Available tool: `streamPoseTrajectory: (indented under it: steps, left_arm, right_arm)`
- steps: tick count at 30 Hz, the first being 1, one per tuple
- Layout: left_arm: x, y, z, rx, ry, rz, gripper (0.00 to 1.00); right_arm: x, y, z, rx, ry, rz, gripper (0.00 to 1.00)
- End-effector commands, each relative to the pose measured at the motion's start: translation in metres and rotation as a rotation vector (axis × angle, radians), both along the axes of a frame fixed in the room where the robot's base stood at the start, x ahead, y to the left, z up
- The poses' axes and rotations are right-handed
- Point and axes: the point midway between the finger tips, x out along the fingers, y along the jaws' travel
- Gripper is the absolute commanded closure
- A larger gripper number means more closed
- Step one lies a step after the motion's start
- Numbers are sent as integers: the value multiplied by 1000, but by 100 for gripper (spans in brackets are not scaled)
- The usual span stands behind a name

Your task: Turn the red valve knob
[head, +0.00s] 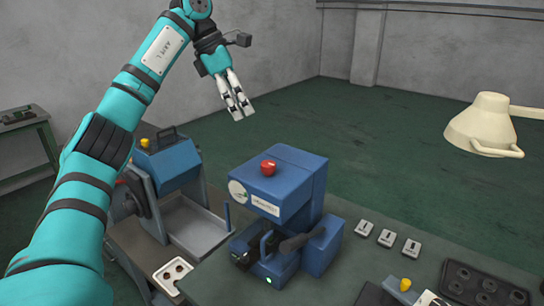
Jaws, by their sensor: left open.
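A red knob (268,167) sits on top of a blue machine (300,185) in the middle of the head view. It is the only red knob I see and nothing covers it. My left gripper (241,112) is raised in the air, above and a little left of the knob in the picture. Its pale fingers point down, are open and hold nothing. It is apart from the knob and the machine. My right gripper is not in view.
Another blue machine (168,163) with a yellow knob and a grey tray stands to the left, partly behind my arm. Small white switch plates (387,238), a dark tray (480,288) and a cream lamp (484,126) are on the right. The air around the red knob is clear.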

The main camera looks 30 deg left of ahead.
Motion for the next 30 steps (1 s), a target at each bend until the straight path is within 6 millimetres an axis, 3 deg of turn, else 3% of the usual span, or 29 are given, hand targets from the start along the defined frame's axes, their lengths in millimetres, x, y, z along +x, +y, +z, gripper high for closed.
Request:
streamPoseTrajectory:
  steps: [5,9,24,30]
  left_arm:
    - [-6,7,-7,19,22,11,39]
    - [0,-1,-30,18,23,9,39]
    - [26,-33,-124,18,22,8,39]
    - [33,-40,-148,16,20,9,39]
  right_arm:
    - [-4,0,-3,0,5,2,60]
    - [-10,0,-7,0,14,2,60]
    - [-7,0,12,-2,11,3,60]
    - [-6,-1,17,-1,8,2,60]
